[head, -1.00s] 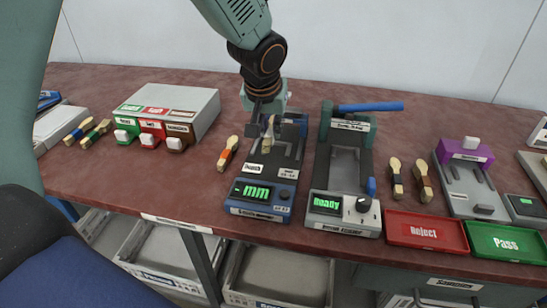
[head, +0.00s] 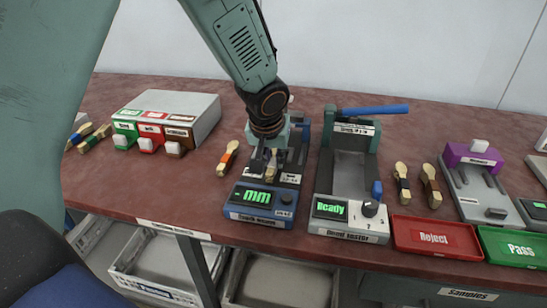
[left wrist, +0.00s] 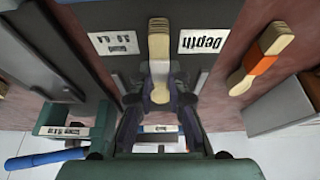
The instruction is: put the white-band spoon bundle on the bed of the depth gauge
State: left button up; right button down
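The pale wooden spoon bundle (left wrist: 159,45) stands out between the fingers of my left gripper (left wrist: 159,82) in the left wrist view. I cannot tell whether the bundle touches the bed. My right gripper is not in view.
An orange-band bundle (head: 228,158) lies left of the gauge. A bend tester (head: 349,208) with a blue lever stands to its right. Two bundles (head: 402,183) (head: 431,186) lie beyond it, near the red Reject tray (head: 433,252) and the green Pass tray (head: 515,261).

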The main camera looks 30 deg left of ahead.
pick_arm(q)
jog(key=o, duration=0.3)
jog(key=shift+o, duration=0.6)
jog(key=shift+r, duration=0.15)
jog(key=shift+r+p, duration=0.25)
jog(key=shift+p, duration=0.15)
jog(key=p+v, duration=0.4)
jog(key=v, duration=0.7)
jog(key=shift+s+r, duration=0.2)
jog(key=shift+r, duration=0.15)
